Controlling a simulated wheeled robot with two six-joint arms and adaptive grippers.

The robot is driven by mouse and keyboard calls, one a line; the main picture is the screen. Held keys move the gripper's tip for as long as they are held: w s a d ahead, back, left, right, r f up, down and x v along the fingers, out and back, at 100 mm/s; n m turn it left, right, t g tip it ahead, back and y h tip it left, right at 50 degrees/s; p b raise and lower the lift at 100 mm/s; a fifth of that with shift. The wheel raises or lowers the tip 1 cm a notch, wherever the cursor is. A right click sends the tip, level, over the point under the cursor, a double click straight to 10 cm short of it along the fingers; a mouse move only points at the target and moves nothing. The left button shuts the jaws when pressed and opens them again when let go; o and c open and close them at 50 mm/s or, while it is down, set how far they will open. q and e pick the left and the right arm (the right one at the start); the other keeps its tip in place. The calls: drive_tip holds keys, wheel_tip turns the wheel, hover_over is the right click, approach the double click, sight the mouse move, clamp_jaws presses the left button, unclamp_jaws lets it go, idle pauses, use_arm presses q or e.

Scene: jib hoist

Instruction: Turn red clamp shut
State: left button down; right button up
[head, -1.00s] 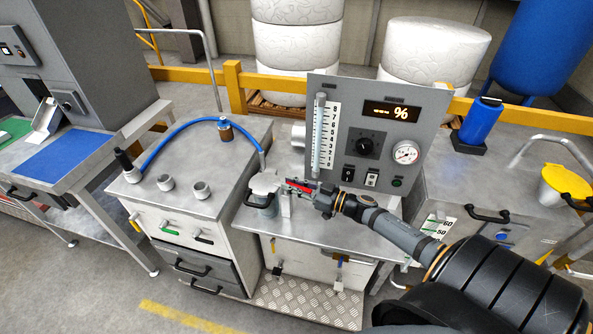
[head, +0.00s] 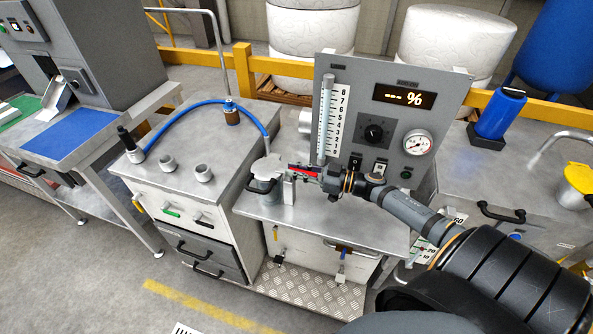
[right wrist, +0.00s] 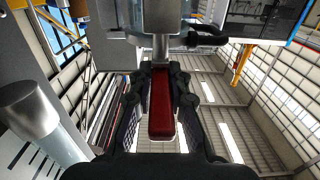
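The red clamp's lever (head: 303,170) sticks out to the right of a grey metal clamp body at the front left of the panel bench. A round lidded metal pot (head: 266,171) stands just left of it. My right gripper (head: 318,173) reaches in from the right and is at the lever. In the right wrist view the red lever (right wrist: 161,105) lies lengthwise between the two fingers, and the fingertips (right wrist: 161,85) look closed against its sides. The far end of the lever meets a metal post. My left gripper is not in view.
An upright panel (head: 390,125) with dial, gauge and switches stands close behind my right gripper. A blue hose (head: 190,109) arcs over the left cabinet, which has several round fittings. The bench top (head: 345,225) in front of the gripper is clear.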

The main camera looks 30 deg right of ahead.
drive_tip(key=o, duration=0.4)
drive_tip(key=shift+v, duration=3.7)
